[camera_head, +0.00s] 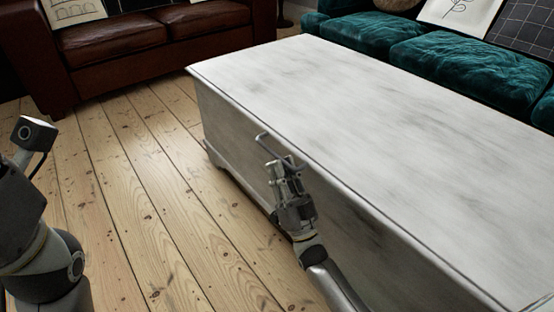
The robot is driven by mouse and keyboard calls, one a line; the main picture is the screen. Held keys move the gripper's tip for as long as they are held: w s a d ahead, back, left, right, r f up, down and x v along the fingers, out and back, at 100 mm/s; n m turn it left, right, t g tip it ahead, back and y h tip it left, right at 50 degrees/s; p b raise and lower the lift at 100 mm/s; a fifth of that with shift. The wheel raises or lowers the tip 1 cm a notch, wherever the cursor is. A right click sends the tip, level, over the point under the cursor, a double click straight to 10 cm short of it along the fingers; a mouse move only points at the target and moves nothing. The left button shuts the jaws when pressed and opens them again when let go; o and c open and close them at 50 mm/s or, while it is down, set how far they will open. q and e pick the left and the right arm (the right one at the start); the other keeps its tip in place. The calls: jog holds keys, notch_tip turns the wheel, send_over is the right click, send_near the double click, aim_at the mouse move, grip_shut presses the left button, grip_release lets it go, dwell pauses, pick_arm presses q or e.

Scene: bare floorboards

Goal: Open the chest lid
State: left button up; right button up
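The chest (350,110) is a long whitewashed box with a grey, worn-looking finish. Its lid lies flat and closed on top. A thin grey metal handle (266,143) sticks out at the lid's front edge. My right gripper (283,163) is at the handle's near part, just in front of the chest, with its fingers pointing up toward the bar. The fingertips overlap the bar, and I cannot tell whether they are shut on it. Parts of my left arm show at the left edge; its gripper is not in view.
A brown leather sofa (110,42) stands at the back left with cushions on it. A teal velvet sofa (455,62) stands close behind the chest. Bare floorboards (130,190) are clear to the left of the chest.

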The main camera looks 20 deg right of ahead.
aim_at(277, 156)
jog(key=shift+b+x, duration=0.3)
jog(key=shift+x, duration=1.5)
grip_shut()
